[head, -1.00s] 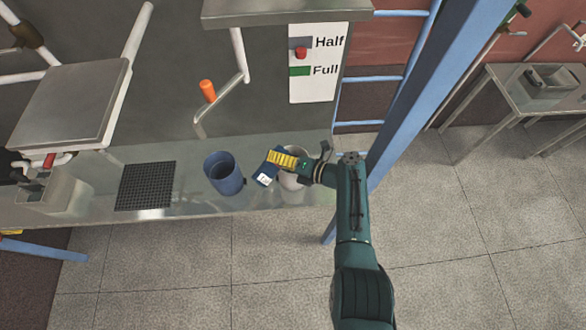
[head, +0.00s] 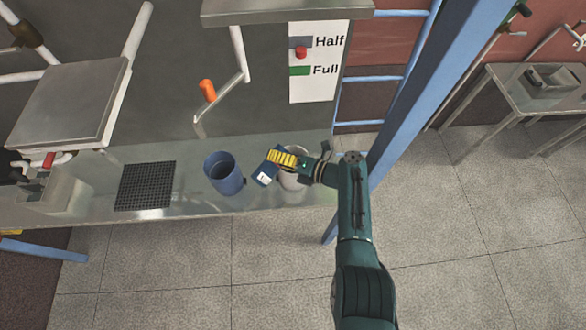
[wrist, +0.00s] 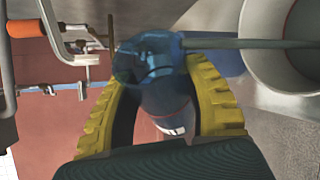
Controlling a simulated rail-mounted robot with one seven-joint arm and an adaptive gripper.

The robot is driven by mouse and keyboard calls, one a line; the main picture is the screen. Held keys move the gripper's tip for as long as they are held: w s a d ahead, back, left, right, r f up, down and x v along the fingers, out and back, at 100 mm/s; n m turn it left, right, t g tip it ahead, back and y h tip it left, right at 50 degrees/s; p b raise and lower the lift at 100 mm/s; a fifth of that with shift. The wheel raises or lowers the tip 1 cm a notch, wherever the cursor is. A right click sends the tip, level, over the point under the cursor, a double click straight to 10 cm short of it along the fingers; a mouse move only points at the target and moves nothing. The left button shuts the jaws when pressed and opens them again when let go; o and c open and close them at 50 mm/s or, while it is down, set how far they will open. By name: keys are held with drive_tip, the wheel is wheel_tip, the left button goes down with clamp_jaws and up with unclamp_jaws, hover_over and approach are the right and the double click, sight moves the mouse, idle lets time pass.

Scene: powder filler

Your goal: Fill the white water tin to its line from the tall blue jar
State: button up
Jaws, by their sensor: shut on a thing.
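A dark blue jar with a white label (head: 263,179) is held tilted above the bench. My gripper (head: 283,158) has its yellow fingers closed around it. In the wrist view, the fingers grip the jar's dark body (wrist: 165,103), and a see-through blue end (wrist: 150,58) shows beyond them. The white tin (head: 293,182) stands on the bench just beneath and beside my gripper, partly hidden by it. In the wrist view, the tin (wrist: 285,75) is at the upper right. A thin dark band crosses from the jar's end over the tin; I cannot tell whether it is liquid.
A blue open bucket (head: 224,175) stands on the bench left of the jar. Left of it is a black grid (head: 146,186). A crank with an orange handle (head: 207,91) and a Half/Full panel (head: 318,62) are behind. A blue post (head: 415,90) rises at right.

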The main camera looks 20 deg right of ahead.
drive_tip(key=shift+r+m+b, duration=0.2)
drive_tip(key=shift+m+b, duration=0.15)
drive_tip(key=shift+m, duration=0.05)
idle(2.0)
drive_tip(key=shift+r, duration=0.1)
idle(0.5)
drive_tip(key=shift+r+n+p, duration=0.25)
drive_tip(key=shift+n+p, duration=0.05)
drive_tip(key=shift+p, duration=0.45)
drive_tip(key=n+p, duration=0.1)
drive_tip(key=p, duration=0.1)
drive_tip(key=n+h+p, duration=0.1)
drive_tip(key=p, duration=0.1)
drive_tip(key=shift+r, duration=0.3)
drive_tip(key=n+h+p, duration=0.1)
drive_tip(key=p, duration=0.1)
drive_tip(key=n+h+p, duration=0.1)
drive_tip(key=n, duration=0.1)
drive_tip(key=shift+r+p, duration=0.35)
drive_tip(key=shift+r, duration=0.05)
drive_tip(key=n+h+p, duration=0.2)
drive_tip(key=shift+r+n+t+p, duration=0.3)
drive_tip(key=shift+r+t+p, duration=0.05)
drive_tip(key=shift+t+p, duration=0.05)
drive_tip(key=shift+r+n+h+p, duration=0.1)
drive_tip(key=shift+n+h+p, duration=0.3)
drive_tip(key=shift+n, duration=0.3)
drive_tip(key=shift+t, duration=0.4)
